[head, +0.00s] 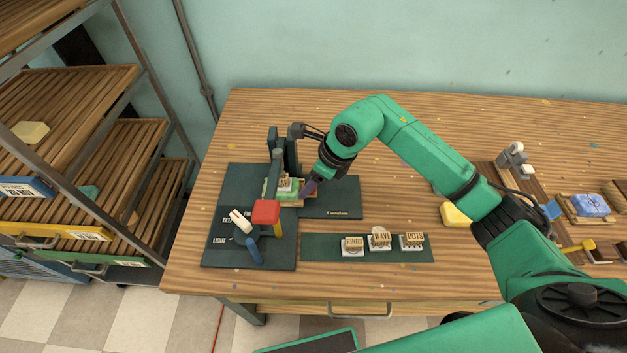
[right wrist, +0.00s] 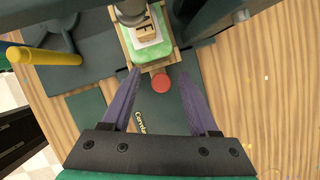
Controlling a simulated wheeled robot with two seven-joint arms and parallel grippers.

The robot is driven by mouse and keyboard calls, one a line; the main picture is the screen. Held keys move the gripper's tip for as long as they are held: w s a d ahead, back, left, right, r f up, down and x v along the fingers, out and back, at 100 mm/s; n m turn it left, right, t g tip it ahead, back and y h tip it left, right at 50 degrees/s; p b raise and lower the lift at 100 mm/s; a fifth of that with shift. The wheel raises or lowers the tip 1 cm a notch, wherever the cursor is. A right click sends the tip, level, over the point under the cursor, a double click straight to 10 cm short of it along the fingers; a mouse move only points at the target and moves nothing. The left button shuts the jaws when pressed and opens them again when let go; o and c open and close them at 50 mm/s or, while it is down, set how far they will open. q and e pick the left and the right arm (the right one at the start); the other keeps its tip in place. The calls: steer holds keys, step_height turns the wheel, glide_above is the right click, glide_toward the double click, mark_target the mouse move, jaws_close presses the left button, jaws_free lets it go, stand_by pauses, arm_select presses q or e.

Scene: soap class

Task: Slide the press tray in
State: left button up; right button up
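The press (head: 272,150) is a dark green stand on a dark mat. Its wooden tray (right wrist: 129,52) carries a green soap block (right wrist: 148,52) with a lettered stamp (right wrist: 146,30) on top, under the press's round ram (right wrist: 130,10). A red round knob (right wrist: 161,83) is at the tray's near end in the right wrist view. My right gripper (right wrist: 161,74) is open, its purple fingers on either side of the knob with visible gaps. In the head view my right gripper (head: 309,187) reaches the tray's right side. My left gripper is not in view.
A red-topped handle (head: 265,212) with cream, blue and yellow arms stands in front of the press. Several lettered stamps (head: 380,240) line a green strip. A yellow soap (head: 456,215) lies right. A rack (head: 70,170) stands left. The bench's back middle is clear.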

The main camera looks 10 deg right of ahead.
steer(key=shift+d, duration=0.1)
steer(key=shift+s+d+r, duration=0.1)
steer(key=shift+d+r, duration=0.05)
steer(key=shift+r, duration=0.1)
steer(key=b+v, duration=0.2)
steer(key=v, duration=1.2)
